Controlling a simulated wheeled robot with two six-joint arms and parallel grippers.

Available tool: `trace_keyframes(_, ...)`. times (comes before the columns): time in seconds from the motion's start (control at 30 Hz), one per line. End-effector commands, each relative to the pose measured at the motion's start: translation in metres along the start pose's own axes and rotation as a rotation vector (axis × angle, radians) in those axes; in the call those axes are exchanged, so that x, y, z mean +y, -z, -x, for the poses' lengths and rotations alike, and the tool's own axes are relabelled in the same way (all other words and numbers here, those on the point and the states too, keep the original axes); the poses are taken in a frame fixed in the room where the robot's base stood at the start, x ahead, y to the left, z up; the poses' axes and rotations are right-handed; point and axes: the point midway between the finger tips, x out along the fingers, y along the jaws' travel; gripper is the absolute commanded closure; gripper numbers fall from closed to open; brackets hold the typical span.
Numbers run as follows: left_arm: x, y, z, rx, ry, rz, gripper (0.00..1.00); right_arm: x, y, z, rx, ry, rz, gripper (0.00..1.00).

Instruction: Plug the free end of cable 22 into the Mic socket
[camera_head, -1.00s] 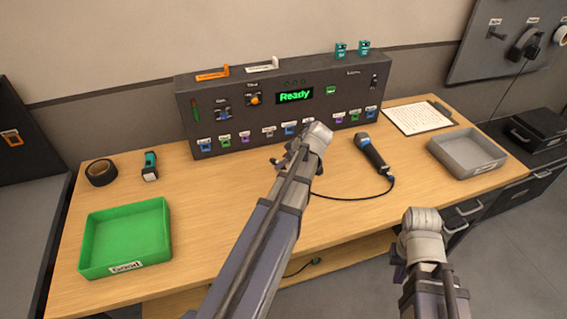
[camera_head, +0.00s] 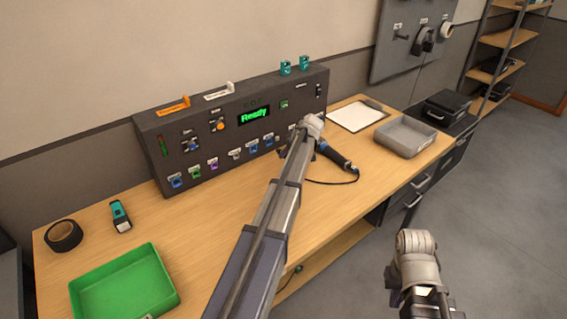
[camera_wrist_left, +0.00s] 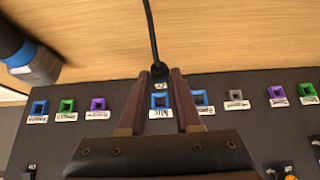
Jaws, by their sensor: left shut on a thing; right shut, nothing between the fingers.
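The dark panel (camera_head: 195,120) stands at the back of the table with a row of labelled coloured sockets along its lower front. In the head view my left gripper (camera_head: 290,150) is in front of the panel's right part, partly hidden by its own arm. In the left wrist view its fingers (camera_wrist_left: 163,78) are shut on the dark cable end (camera_wrist_left: 159,72), with a small label just below the cable. My right gripper (camera_head: 415,298) is shut and empty, off the table's front.
A microphone (camera_head: 335,154) with a cable lies right of my left gripper. A grey tray (camera_head: 405,136) and clipboard (camera_head: 358,115) are further right. A green tray (camera_head: 125,284), tape roll (camera_head: 64,235) and teal-black item (camera_head: 120,216) are at left. A loose plug (camera_head: 297,269) hangs below the table edge.

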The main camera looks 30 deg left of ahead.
Motion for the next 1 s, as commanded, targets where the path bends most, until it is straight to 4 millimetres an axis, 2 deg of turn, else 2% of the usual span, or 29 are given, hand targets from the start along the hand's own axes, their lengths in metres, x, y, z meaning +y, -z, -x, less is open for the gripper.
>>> trace_keyframes(0.53, 0.005, 0.011, -0.007, 0.001, -0.003, -0.006, 1.0, 0.0, 0.0, 0.0, 0.0, 0.0, 0.0, 1.0)
trace_keyframes(1.0, 0.006, 0.042, -0.029, 0.001, -0.004, -0.005, 1.0, 0.0, 0.0, 0.0, 0.0, 0.0, 0.0, 1.0)
